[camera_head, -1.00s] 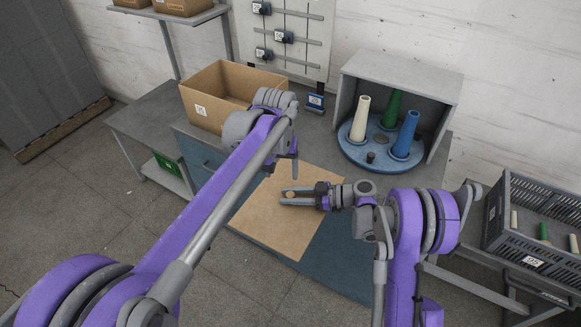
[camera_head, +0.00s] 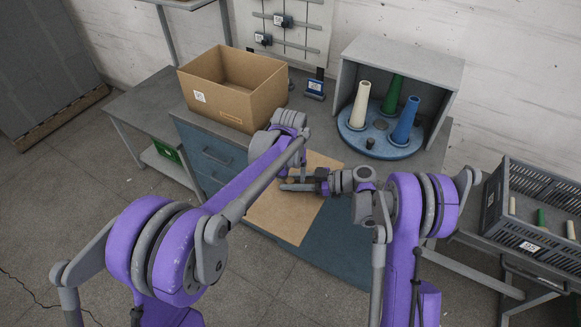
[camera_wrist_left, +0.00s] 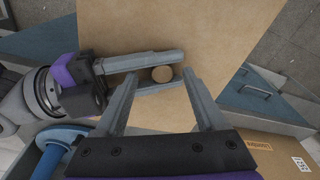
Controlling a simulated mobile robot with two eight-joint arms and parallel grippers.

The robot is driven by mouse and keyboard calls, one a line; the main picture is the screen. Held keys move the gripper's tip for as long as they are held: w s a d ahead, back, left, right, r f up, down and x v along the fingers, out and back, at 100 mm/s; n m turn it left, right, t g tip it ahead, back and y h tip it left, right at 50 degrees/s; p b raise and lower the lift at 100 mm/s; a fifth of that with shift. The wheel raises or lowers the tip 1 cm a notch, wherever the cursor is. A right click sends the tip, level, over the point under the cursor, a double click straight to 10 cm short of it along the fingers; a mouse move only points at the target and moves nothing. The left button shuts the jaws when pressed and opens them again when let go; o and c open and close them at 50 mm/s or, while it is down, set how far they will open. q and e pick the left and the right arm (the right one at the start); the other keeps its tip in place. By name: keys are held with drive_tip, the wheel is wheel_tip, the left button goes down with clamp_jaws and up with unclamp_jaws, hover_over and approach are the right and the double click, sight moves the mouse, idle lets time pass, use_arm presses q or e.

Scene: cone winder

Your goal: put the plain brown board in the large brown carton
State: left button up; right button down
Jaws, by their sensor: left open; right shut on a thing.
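The plain brown board (camera_head: 290,217) lies flat-looking over the front of the workbench, partly hidden by both arms; it fills much of the left wrist view (camera_wrist_left: 215,30). My right gripper (camera_head: 297,183) comes in from the right and is shut on the board. In the left wrist view its fingers (camera_wrist_left: 165,72) lie along the board's face on either side of a round tan spot. My left gripper (camera_wrist_left: 162,98) is open, its fingertips close to the right gripper's fingers and the round spot. The large brown carton (camera_head: 235,88), open-topped, stands at the bench's back left.
A grey shelter (camera_head: 405,57) with a blue turntable (camera_head: 350,135) holding white, green and blue cones stands at the back right. A grey crate (camera_head: 530,210) stands far right. A small blue device (camera_head: 315,88) sits behind the carton's right side.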

use_arm(q)
drive_tip(key=shift+f, duration=0.5)
clamp_jaws()
use_arm(e)
drive_tip(key=shift+c, duration=2.4)
unclamp_jaws()
